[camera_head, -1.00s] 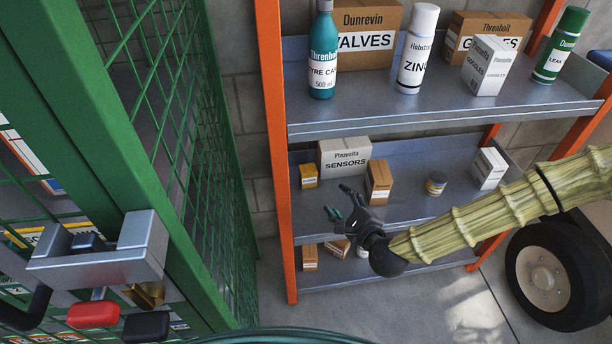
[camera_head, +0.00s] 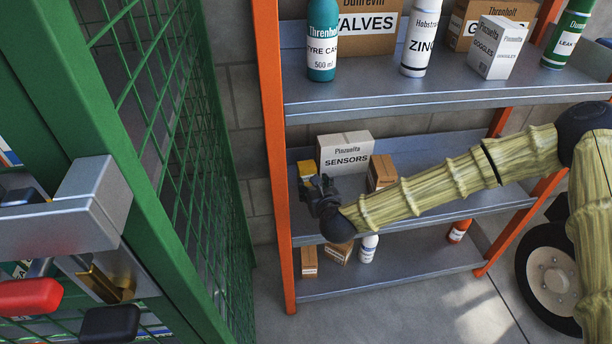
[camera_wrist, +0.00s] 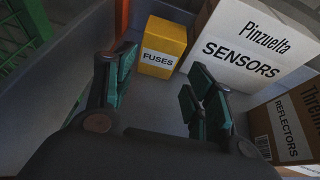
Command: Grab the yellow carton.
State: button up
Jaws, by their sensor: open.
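The yellow carton (camera_wrist: 163,45), labelled FUSES, stands upright on the middle shelf. In the wrist view it is ahead of my open gripper (camera_wrist: 158,88), between the lines of the two teal-padded fingers and beyond their tips. In the head view the yellow carton (camera_head: 307,169) shows at the shelf's left end, its lower part hidden behind my gripper (camera_head: 311,186). The fingers hold nothing, and a gap to the carton shows in the wrist view.
A white SENSORS box (camera_wrist: 250,48) stands close to the carton's right. A brown REFLECTORS box (camera_wrist: 290,122) is nearer, right of my gripper. An orange upright (camera_head: 274,150) and a green mesh cage (camera_head: 190,150) bound the left. The upper shelf (camera_head: 430,92) lies above.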

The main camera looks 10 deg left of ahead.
aim_at(309, 175)
jog(key=shift+a+r+b+x, duration=0.1)
jog(key=shift+r+b+x, duration=0.1)
jog(key=shift+x, duration=0.9)
jog(key=shift+a+r+b+x, duration=0.1)
jog(key=shift+r+b+x, duration=0.15)
jog(key=shift+x, duration=0.85)
jog(key=shift+a+r+b+x, duration=0.1)
jog(key=shift+r+b+x, duration=0.1)
jog(key=shift+x, duration=0.85)
jog(key=shift+w, duration=0.2)
jog(key=c, duration=0.7)
